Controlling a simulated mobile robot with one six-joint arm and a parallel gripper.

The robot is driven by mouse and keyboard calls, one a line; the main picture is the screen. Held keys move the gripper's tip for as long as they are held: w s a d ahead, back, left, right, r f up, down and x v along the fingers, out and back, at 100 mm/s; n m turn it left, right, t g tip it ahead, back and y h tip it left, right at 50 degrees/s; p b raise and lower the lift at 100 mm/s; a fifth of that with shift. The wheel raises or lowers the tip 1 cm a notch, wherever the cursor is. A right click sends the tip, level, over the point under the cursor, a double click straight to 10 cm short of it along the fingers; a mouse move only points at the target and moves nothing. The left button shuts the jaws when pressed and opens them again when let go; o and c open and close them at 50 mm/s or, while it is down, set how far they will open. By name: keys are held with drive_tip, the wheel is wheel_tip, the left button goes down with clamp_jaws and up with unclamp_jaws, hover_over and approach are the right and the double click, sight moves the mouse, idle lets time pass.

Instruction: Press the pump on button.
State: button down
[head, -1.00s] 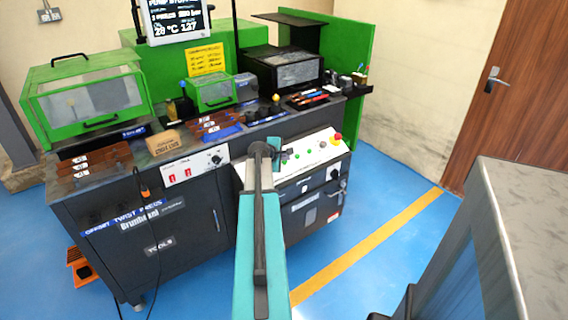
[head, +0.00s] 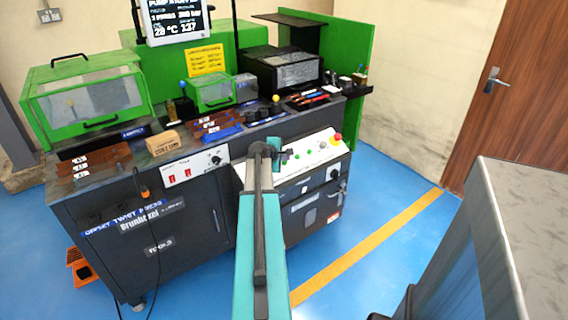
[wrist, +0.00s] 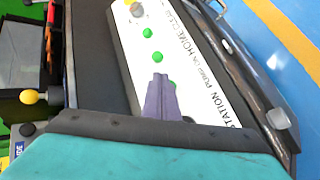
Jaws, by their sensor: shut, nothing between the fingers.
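The sloped white control panel (head: 318,148) is on the right front of the dark machine. In the wrist view, the panel (wrist: 200,70) carries a row of green buttons and printed words including "PUMP ON" and "HOME". My gripper (wrist: 160,78) is shut and empty, its fingers over the button row. A green button (wrist: 172,85) shows just beside the fingertips, partly hidden, roughly level with "PUMP ON". Another green button (wrist: 157,56) lies just beyond the tips. I cannot tell whether the fingers touch a button. In the head view, my gripper (head: 284,155) is small at the panel's left part.
A red emergency stop on yellow (head: 337,138) is at the panel's right end. A screen (head: 172,18) stands above the machine. Copper bars (head: 95,158) and a cardboard box (head: 164,142) lie on the worktop. A grey-topped cabinet (head: 530,220) stands right.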

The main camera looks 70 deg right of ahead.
drive_tip(key=shift+w+d+f+b, duration=0.1)
drive_tip(key=shift+w+f+b, duration=0.1)
drive_tip(key=shift+f, duration=0.25)
drive_tip(key=shift+w+d+f+b, duration=0.1)
drive_tip(key=shift+f+b, duration=0.05)
drive_tip(key=shift+f, duration=0.25)
idle(2.1)
drive_tip(key=shift+r, duration=0.1)
drive_tip(key=shift+s+a+r+p, duration=0.2)
drive_tip(key=shift+s+r+p, duration=0.2)
drive_tip(key=shift+r+p, duration=0.35)
drive_tip(key=shift+s+a+r+p, duration=0.2)
drive_tip(key=shift+s+r+p, duration=0.1)
drive_tip(key=shift+r+p, duration=0.35)
drive_tip(key=shift+s+a+r+p, duration=0.2)
drive_tip(key=shift+s+r+p, duration=0.2)
drive_tip(key=shift+r, duration=0.45)
drive_tip(key=shift+s+a+r+p, duration=0.25)
drive_tip(key=shift+r+p, duration=0.35)
drive_tip(key=shift+r, duration=0.15)
